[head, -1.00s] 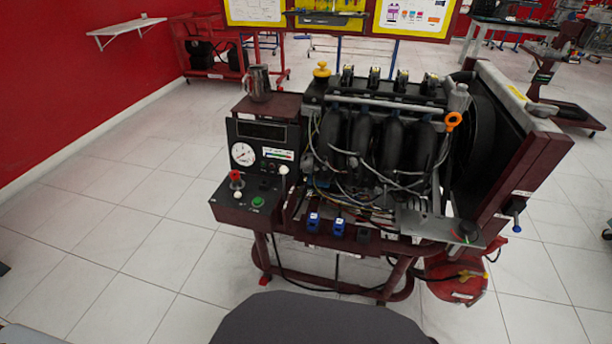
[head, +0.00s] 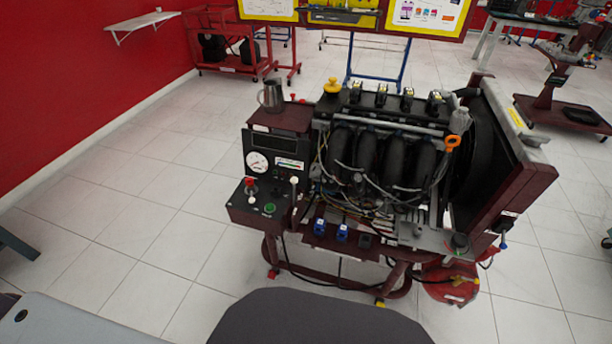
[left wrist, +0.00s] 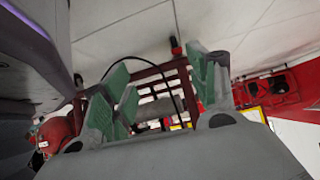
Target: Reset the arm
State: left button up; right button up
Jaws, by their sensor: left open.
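My left gripper (left wrist: 163,88) shows in the left wrist view, with green-padded fingers spread apart and nothing between them. Behind the fingers are a dark red frame and pale floor tiles. Neither gripper shows in the head view. My right gripper is in neither current view. The engine trainer (head: 385,155) stands ahead in the head view, with a dark engine on a dark red wheeled frame. Its control box (head: 268,205) at the left carries a gauge and a red-topped lever. A metal jug (head: 272,97) stands on top of that box.
A red cart (head: 215,45) stands at the back left, near a white wall shelf (head: 140,24). A grey flat surface (head: 75,325) enters at the lower left; I cannot tell what it belongs to. Open tiled floor (head: 130,195) lies left of the trainer.

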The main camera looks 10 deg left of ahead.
pick_arm(q)
jog(key=s+d+r+g+p, duration=0.2)
jog(key=s+r+g+p, duration=0.2)
jog(key=s+r+p, duration=0.3)
jog(key=s+d+r+g+y+p, duration=0.1)
jog(key=s+r+g+p, duration=0.3)
jog(key=p, duration=1.4)
jog(key=s+r, duration=0.4)
jog(key=r, duration=0.1)
jog(key=shift+d+m+g, duration=0.3)
jog(key=shift+d+m, duration=0.1)
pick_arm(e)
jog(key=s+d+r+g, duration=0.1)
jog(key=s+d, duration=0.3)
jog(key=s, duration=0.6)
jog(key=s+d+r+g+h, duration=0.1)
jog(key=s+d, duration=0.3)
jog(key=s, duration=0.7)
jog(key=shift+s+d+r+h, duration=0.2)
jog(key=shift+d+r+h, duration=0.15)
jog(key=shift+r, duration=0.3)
pick_arm(q)
jog(key=shift+f, duration=0.1)
grip_shut()
